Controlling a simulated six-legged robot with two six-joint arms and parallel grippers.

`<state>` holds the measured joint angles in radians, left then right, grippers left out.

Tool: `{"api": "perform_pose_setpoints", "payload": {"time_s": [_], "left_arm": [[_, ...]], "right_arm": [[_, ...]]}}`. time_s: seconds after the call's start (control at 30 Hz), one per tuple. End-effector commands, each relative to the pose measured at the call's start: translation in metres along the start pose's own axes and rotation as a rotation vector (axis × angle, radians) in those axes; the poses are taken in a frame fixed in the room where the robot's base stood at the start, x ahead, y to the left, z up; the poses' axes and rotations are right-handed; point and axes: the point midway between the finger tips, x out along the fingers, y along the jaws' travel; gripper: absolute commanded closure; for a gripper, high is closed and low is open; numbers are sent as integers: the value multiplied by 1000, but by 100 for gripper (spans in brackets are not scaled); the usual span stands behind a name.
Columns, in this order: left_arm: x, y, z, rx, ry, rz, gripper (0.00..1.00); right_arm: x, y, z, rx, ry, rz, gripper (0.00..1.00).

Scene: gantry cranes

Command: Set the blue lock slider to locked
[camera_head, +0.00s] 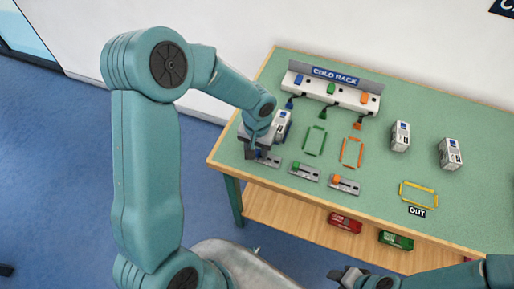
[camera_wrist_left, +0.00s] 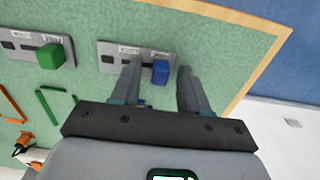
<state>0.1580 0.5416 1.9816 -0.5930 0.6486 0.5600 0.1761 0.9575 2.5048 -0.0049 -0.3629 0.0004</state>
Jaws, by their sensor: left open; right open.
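The blue lock slider is a grey plate (camera_wrist_left: 116,50) with a blue knob (camera_wrist_left: 160,72) at the plate's right end in the left wrist view. In the head view the plate (camera_head: 273,161) shows at the table's near left, its knob hidden by my left gripper (camera_head: 251,152). In the wrist view my left gripper (camera_wrist_left: 159,80) is open, with one finger on each side of the knob; contact is not clear. The plate's small labels are not readable. My right gripper (camera_head: 345,275) is open and empty, in front of the table.
Green (camera_head: 304,171) and orange (camera_head: 344,184) lock sliders lie to the right. Behind stand the cold rack (camera_head: 345,97) with plugs and white modules (camera_head: 400,136). A yellow OUT frame (camera_head: 418,193) is at right. The lower shelf holds red and green modules.

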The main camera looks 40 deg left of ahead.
Motion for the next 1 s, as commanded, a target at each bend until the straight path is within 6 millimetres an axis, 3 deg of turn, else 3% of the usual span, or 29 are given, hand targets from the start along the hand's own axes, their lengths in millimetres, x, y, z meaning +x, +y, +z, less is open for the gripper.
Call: {"api": "perform_pose_setpoints", "payload": {"time_s": [0.07,0.17,0.2,0.23,0.43,0.7,1.0], "left_arm": [[0,0,0,0,0,0,55],[0,0,0,0,0,0,81],[0,0,0,0,0,0,94],[0,0,0,0,0,0,100],[1,5,0,2,0,0,100],[0,43,-1,1,2,-1,100],[-2,45,-1,-1,3,2,100]], "right_arm": [[0,0,0,0,0,0,57],[0,0,0,0,0,0,57],[0,0,0,0,0,0,57],[0,0,0,0,0,0,57],[3,1,0,0,0,0,57],[18,6,0,0,0,0,57],[17,6,0,0,0,0,57]]}}
